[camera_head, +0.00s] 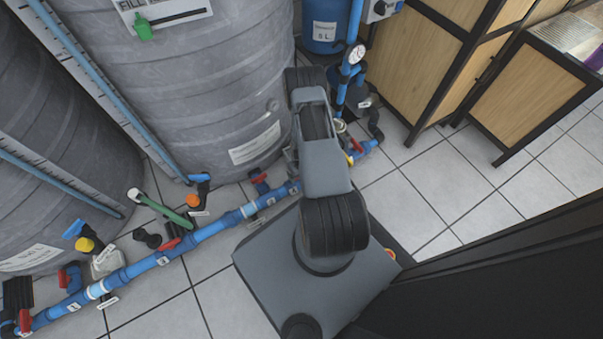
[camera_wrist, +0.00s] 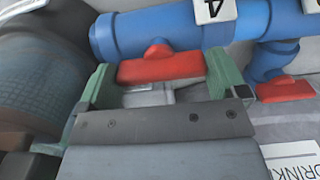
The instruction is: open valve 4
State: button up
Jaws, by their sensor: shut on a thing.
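In the wrist view, a red valve handle (camera_wrist: 160,67) sits on a short blue stem below a thick blue pipe (camera_wrist: 150,32). A white tag (camera_wrist: 213,10) with an upside-down 4 is on that pipe. The handle lies roughly along the pipe. My gripper (camera_wrist: 163,80) has its green fingers at the two ends of the handle and is shut on it. In the head view my arm hides the gripper and this handle. The blue pipe line (camera_head: 205,232) runs diagonally across the floor there.
Another red handle (camera_wrist: 287,90) is close on the right in the wrist view. Large grey tanks (camera_head: 190,85) stand behind the pipe line. A wooden cabinet (camera_head: 415,65) stands at the right. Tiled floor (camera_head: 430,185) is clear in front of it.

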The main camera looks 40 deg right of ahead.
dwell(0.5)
jog(key=o, duration=0.6)
jog(key=shift+r, duration=0.1)
notch_tip(320, 180, up, 14)
jog(key=p, duration=0.6)
